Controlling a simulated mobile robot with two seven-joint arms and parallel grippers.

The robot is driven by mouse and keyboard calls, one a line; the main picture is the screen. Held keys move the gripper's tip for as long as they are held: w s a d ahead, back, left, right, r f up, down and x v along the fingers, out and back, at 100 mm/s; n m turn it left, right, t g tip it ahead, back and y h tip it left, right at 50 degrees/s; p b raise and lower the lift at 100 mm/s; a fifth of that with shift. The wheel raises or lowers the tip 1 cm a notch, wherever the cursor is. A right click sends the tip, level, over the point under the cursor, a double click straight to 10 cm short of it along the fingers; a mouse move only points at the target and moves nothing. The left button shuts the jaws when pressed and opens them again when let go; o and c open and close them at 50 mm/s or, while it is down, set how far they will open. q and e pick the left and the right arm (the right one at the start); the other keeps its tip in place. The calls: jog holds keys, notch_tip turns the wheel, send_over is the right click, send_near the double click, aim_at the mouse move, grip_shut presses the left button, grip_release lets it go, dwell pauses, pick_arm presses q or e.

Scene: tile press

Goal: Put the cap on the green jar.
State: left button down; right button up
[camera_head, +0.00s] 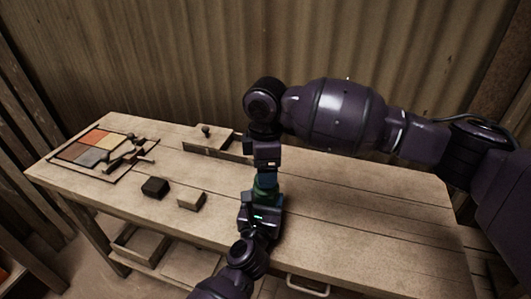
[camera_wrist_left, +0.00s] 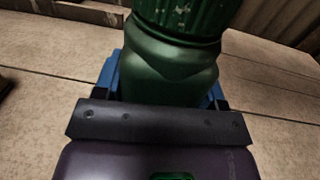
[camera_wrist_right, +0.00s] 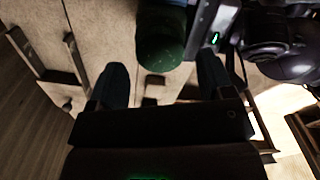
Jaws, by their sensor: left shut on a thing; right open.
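The green jar (camera_wrist_left: 172,70) stands upright between the blue-padded fingers of my left gripper (camera_wrist_left: 165,92), which is shut on its body. In the head view the jar (camera_head: 265,187) shows as a small green patch between the two grippers. A ribbed, speckled green cap (camera_wrist_left: 185,14) sits on top of the jar in the left wrist view; how tightly it sits I cannot tell. My right gripper (camera_head: 266,164) points down just above the jar. In the right wrist view its fingers (camera_wrist_right: 162,78) are apart, and the cap's round top (camera_wrist_right: 160,48) shows just beyond them, not gripped.
The wooden bench (camera_head: 350,215) is mostly bare on the right. A tray of coloured tiles (camera_head: 85,150) with metal tools lies at its left end. A dark block (camera_head: 155,187), a tan block (camera_head: 191,201) and a wooden box with a knob (camera_head: 207,143) lie nearer the jar.

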jog(key=shift+f, duration=1.35)
jog(key=c, duration=0.9)
jog(key=o, duration=1)
jog(key=shift+o, duration=0.2)
notch_tip(320, 180, up, 12)
